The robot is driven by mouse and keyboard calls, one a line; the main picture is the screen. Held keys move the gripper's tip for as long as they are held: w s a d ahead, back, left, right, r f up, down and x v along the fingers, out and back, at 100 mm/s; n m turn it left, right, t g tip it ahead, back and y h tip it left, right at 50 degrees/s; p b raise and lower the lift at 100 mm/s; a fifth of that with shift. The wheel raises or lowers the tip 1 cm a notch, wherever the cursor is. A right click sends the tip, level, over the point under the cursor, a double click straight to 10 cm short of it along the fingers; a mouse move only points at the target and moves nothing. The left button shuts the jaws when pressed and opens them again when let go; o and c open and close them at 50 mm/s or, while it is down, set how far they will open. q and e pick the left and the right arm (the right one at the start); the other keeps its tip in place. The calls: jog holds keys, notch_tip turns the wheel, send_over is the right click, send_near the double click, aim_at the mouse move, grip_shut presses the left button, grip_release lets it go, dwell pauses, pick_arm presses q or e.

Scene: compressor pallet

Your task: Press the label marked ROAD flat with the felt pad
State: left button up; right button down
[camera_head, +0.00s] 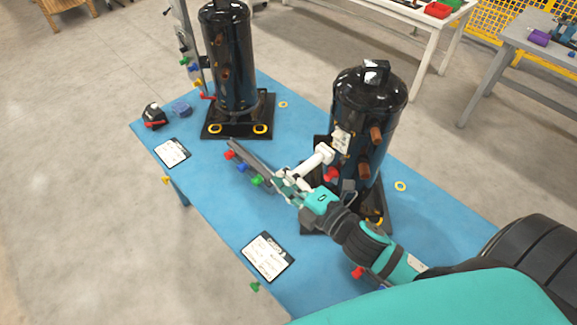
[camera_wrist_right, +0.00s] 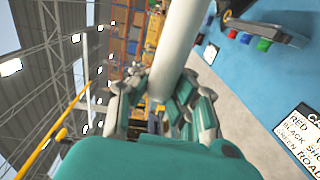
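My right gripper (camera_head: 292,182) is shut on a white cylindrical tool (camera_head: 312,160), probably the felt pad's handle. The tool points up and right toward the right black compressor (camera_head: 368,100). Its wider white end is close to a pale label (camera_head: 341,141) on the compressor's side; I cannot tell whether they touch. The label's marking is too small to read. In the right wrist view the white tool (camera_wrist_right: 176,50) runs away between the fingers (camera_wrist_right: 160,105), and its far end is out of the picture. My left gripper is not in view.
A card (camera_head: 268,257) lies on the blue table (camera_head: 215,205); in the wrist view it shows "ROAD" among its lines. A grey rail (camera_head: 252,160) with coloured pieces lies behind the gripper. A second compressor (camera_head: 230,60) stands at the back left, near another card (camera_head: 172,152).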

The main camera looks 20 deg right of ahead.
aim_at(308, 171)
jog(key=d, duration=0.1)
jog(key=w+d, duration=0.1)
jog(key=shift+d+b, duration=0.3)
jog(key=shift+d, duration=0.1)
jog(key=shift+w+d, duration=0.35)
jog(key=shift+d, duration=0.15)
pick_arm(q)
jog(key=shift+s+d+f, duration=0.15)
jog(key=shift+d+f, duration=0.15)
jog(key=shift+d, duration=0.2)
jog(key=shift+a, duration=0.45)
pick_arm(e)
jog(key=shift+w+d, duration=0.15)
jog(key=shift+d, duration=0.35)
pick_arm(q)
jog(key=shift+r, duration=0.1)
pick_arm(e)
jog(key=shift+a, duration=0.15)
